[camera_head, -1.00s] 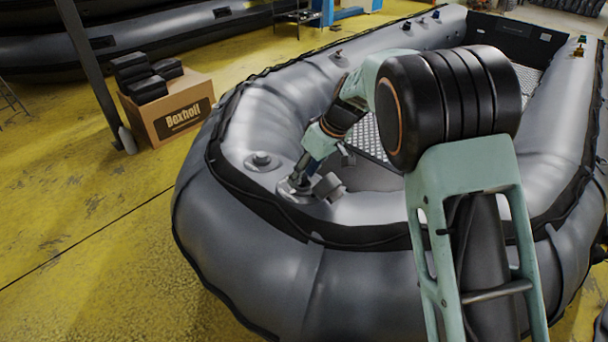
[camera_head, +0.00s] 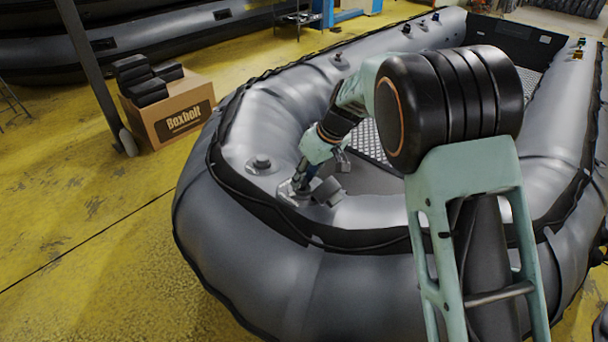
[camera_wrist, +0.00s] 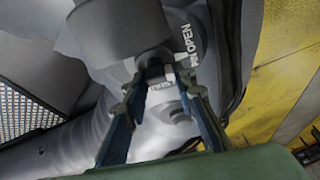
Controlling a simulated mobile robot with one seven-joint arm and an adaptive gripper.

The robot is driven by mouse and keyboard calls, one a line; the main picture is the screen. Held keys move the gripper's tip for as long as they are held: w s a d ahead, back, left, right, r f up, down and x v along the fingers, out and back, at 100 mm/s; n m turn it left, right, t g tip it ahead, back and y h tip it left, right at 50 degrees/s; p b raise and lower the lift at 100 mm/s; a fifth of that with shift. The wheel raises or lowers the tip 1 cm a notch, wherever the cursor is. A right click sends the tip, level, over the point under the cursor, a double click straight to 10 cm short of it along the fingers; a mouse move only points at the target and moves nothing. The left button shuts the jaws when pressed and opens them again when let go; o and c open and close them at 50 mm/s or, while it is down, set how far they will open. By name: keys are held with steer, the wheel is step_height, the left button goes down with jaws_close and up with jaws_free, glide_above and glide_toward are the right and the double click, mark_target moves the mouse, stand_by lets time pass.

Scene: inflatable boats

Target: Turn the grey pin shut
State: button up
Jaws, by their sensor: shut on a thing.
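The grey pin (camera_wrist: 155,73) sits in the middle of a round grey valve on the bow tube of the inflatable boat. In the wrist view my gripper (camera_wrist: 163,88) has its two blue fingers on either side of the pin, closed on it. The word "OPEN" shows on the valve's rim (camera_wrist: 186,45); other lettering near the pin is partly covered. A grey cap (camera_wrist: 112,32) stands beside the valve and also shows in the head view (camera_head: 328,191). In the head view my gripper (camera_head: 298,184) reaches down to the valve, and the pin itself is hidden.
A second valve (camera_head: 262,164) sits on the tube to the left, with a closed-looking top. The boat (camera_head: 350,280) fills the middle. A cardboard box (camera_head: 170,112) with black blocks stands on the yellow floor at the left, beside a dark post (camera_head: 90,70).

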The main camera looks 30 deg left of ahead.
steer(key=m+p, duration=0.1)
steer(key=p, duration=0.1)
steer(key=m+t+p, duration=0.1)
steer(key=m, duration=0.1)
steer(key=m+h+p, duration=0.1)
steer(key=m+p, duration=0.1)
steer(key=shift+s+a+r+t+p, duration=0.15)
steer(key=shift+a+r+t+p, duration=0.05)
steer(key=shift+r+t+p, duration=0.15)
steer(key=m+h+p, duration=0.1)
steer(key=m+p, duration=0.2)
steer(key=p, duration=0.1)
steer(key=shift+a+f+m+t, duration=0.1)
steer(key=shift+m+t, duration=0.2)
steer(key=shift+t, duration=0.05)
steer(key=m+h+p, duration=0.1)
steer(key=m+p, duration=0.2)
steer(key=shift+a+f+m+h, duration=0.1)
steer(key=shift+m+h, duration=0.2)
steer(key=shift+h, duration=0.1)
steer(key=shift+f+m+h+p, duration=0.2)
steer(key=shift+m+h+p, duration=0.45)
steer(key=shift+m, duration=1.55)
steer(key=shift+h, duration=0.25)
steer(key=o, duration=1.2)
steer(key=shift+c, duration=0.2)
steer(key=shift+w, duration=0.2)
steer(key=shift+a+r, duration=0.1)
